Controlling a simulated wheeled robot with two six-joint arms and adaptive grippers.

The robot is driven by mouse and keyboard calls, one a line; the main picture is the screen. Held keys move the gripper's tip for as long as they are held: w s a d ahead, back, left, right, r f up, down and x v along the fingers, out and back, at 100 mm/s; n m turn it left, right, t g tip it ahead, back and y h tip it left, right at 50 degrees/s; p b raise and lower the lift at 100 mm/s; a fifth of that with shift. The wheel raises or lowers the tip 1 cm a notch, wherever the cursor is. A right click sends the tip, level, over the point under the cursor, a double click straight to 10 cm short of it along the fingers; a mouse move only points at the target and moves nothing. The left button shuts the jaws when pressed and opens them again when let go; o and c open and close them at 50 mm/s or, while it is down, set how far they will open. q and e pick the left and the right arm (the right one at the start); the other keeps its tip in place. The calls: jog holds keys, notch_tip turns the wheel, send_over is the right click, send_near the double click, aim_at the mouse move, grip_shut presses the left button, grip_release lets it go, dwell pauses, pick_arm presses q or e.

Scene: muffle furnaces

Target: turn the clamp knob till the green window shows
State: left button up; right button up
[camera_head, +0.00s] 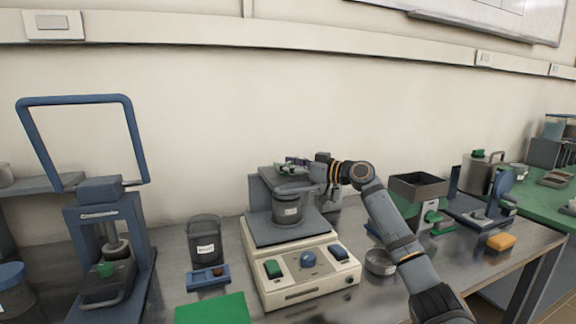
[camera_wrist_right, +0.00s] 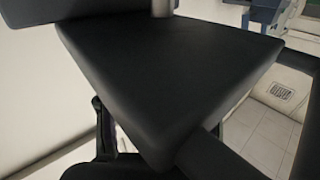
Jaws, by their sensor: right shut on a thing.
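The clamp machine has a cream base (camera_head: 310,278) and stands at the middle of the bench. A dark jar (camera_head: 286,210) stands on its black plate, under a dark clamp head (camera_head: 283,180). My right gripper (camera_head: 294,165) is at the top of the clamp head, shut on the clamp knob, which its fingers mostly hide. A small green patch shows there; I cannot tell whether it is the window or part of the knob. In the right wrist view a dark slab (camera_wrist_right: 165,75) fills the middle, and the knob cannot be made out. My left gripper is not in view.
A blue press (camera_head: 105,235) with a tall frame stands left. A dark pot (camera_head: 204,238), a blue tray (camera_head: 208,277) and a green mat (camera_head: 212,310) lie between.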

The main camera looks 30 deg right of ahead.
jog(key=shift+h, duration=0.3)
jog(key=shift+m+t+h, duration=0.3)
jog(key=shift+a+m+h+p, duration=0.1)
jog(key=shift+m+h+p, duration=0.2)
jog(key=shift+p, duration=0.05)
jog(key=m+h+p, duration=0.1)
jog(key=m+t+h+p, duration=0.1)
jog(key=h+p, duration=0.1)
jog(key=shift+a+r+p, duration=0.1)
jog(key=shift+r+p, duration=0.2)
jog(key=shift+r, duration=0.1)
jog(key=shift+m+h+p, duration=0.8)
jog(key=shift+h+p, duration=0.4)
jog(key=shift+a+f+m+h+p, duration=0.1)
jog(key=shift+f+m+h+p, duration=0.1)
jog(key=shift+m+h, duration=0.25)
jog(key=shift+f+m+h+p, duration=0.1)
jog(key=shift+m+h+p, duration=0.15)
jog(key=shift+h, duration=0.4)
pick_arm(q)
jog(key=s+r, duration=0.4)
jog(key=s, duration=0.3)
pick_arm(e)
jog(key=shift+f+m+h, duration=0.1)
jog(key=shift+m+h, duration=0.9)
jog(key=shift+h, duration=0.9)
